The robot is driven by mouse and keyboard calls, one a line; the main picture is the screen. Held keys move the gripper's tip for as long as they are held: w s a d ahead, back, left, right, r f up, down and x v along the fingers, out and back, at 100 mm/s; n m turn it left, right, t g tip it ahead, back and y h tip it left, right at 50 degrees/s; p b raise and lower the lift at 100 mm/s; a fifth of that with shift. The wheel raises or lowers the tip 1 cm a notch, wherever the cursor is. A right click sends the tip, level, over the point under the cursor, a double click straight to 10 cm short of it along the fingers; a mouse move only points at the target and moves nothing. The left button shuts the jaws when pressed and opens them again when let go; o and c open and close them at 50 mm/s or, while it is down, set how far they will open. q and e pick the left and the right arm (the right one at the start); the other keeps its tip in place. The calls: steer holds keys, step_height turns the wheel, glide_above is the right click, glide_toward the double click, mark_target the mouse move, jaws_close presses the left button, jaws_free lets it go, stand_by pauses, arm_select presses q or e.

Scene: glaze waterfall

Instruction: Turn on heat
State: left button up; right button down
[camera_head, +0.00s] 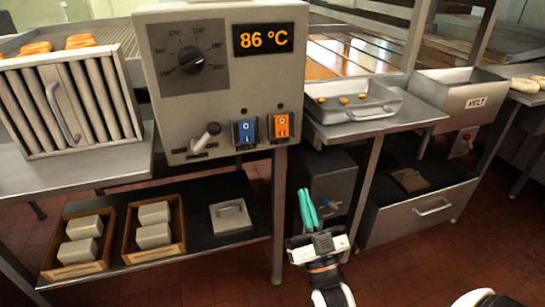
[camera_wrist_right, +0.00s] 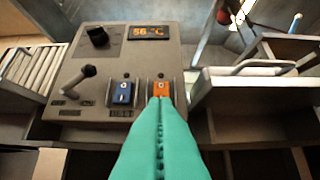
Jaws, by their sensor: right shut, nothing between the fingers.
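The grey control box (camera_head: 160,110) carries an orange rocker switch (camera_head: 281,126), a blue rocker switch (camera_head: 245,132), a lever (camera_head: 207,136) and a black dial (camera_head: 191,60). Its display (camera_head: 263,38) reads 86 °C. My right gripper (camera_head: 307,192) has teal fingers, shut and empty, below and slightly right of the orange switch. In the right wrist view its tips (camera_wrist_right: 160,100) overlap the lower edge of the orange switch (camera_wrist_right: 160,87); I cannot tell whether they touch. The label under the blue switch (camera_wrist_right: 121,93) looks like BELT. The fingers hide any label under the orange one. My left gripper is not in view.
A metal tray (camera_head: 375,112) with small orange pieces stands right of the box. A bin labelled MELT (camera_head: 450,100) is farther right. A slatted rack (camera_head: 30,100) stands left. A lower shelf (camera_head: 195,195) holds wooden boxes of blocks. A table leg (camera_head: 279,220) stands left of my right gripper.

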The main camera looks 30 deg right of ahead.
mark_target(282, 132)
steer(key=shift+d, duration=0.15)
steer(key=x, duration=0.4)
steer(key=w+f+x, duration=0.1)
steer(key=x, duration=0.3)
steer(key=p+x, duration=0.1)
steer(key=x, duration=0.3)
steer(key=shift+w+d+f, duration=0.15)
steer(key=shift+w+f, duration=0.05)
steer(key=shift+f, duration=0.15)
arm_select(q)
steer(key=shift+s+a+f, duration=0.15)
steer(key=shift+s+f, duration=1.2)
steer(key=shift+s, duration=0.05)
arm_select(e)
steer(key=shift+w+d, duration=0.1)
steer(key=shift+w, duration=0.35)
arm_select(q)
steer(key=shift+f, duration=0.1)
arm_select(e)
steer(key=shift+f, duration=0.1)
steer(key=shift+w+d+f+t+b, duration=0.1)
steer(key=shift+w+f+t+b, duration=0.2)
steer(key=shift+b, duration=0.45)
steer(key=shift+r, duration=0.2)
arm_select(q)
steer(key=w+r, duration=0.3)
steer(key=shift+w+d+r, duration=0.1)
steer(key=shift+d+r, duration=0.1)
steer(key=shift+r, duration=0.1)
